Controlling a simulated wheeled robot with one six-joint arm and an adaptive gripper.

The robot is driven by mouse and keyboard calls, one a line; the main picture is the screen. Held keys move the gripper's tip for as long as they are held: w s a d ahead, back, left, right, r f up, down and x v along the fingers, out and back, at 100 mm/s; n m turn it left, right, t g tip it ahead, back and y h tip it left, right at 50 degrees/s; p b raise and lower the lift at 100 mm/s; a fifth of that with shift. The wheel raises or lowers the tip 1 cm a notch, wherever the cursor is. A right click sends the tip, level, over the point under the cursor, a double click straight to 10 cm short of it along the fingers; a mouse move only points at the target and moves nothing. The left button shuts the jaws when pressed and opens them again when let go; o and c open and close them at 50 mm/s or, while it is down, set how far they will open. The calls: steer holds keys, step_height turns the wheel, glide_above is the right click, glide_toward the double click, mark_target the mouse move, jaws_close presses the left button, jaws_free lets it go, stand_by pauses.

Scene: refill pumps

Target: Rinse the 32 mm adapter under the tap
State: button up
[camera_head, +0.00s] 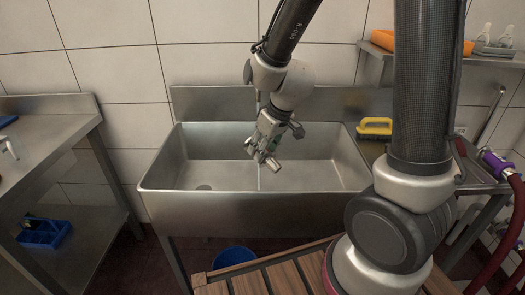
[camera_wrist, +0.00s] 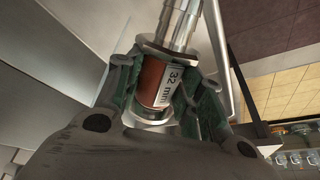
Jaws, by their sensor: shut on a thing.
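My gripper (camera_head: 266,143) hangs over the double steel sink (camera_head: 205,208), near the divider between its two basins. In the head view a small metal end of the adapter (camera_head: 272,164) shows below the fingers. The tap is not clearly seen; my arm covers the middle of the sink's back. I cannot tell whether water is running.
A yellow brush (camera_head: 375,127) lies right of the sink. A steel table (camera_head: 45,135) stands at left, with a blue tray (camera_head: 44,233) below. A blue bucket (camera_head: 233,257) is under the sink. Shelf at upper right holds an orange tray (camera_head: 385,40). A red hose (camera_head: 512,225) hangs at right.

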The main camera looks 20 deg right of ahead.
steer(key=w+d+f, duration=0.1)
steer(key=w+d, duration=0.1)
steer(key=w, duration=0.3)
steer(key=w+d+f, duration=0.1)
steer(key=w+f, duration=0.1)
steer(key=w, duration=0.4)
steer(key=shift+d+f, duration=0.25)
steer(key=shift+d, duration=0.1)
stand_by(2.4)
steer(key=shift+s+a+r, duration=0.5)
steer(key=shift+s+r, duration=0.15)
steer(key=shift+s, duration=0.9)
steer(key=shift+s+a+r, duration=0.55)
steer(key=shift+s+r, duration=0.15)
steer(key=shift+s, duration=0.9)
steer(key=shift+s+a+r, duration=0.5)
steer(key=shift+s+r, duration=0.15)
steer(key=shift+s, duration=0.9)
steer(key=w+d+f+m+h, duration=0.1)
steer(key=w+d+f+m, duration=0.4)
steer(key=d+f, duration=0.3)
step_height(320, 180, down, 3)
steer(key=shift+w+d+t+h, duration=0.25)
steer(key=shift+w+t+h, duration=0.15)
steer(key=shift+w, duration=0.4)
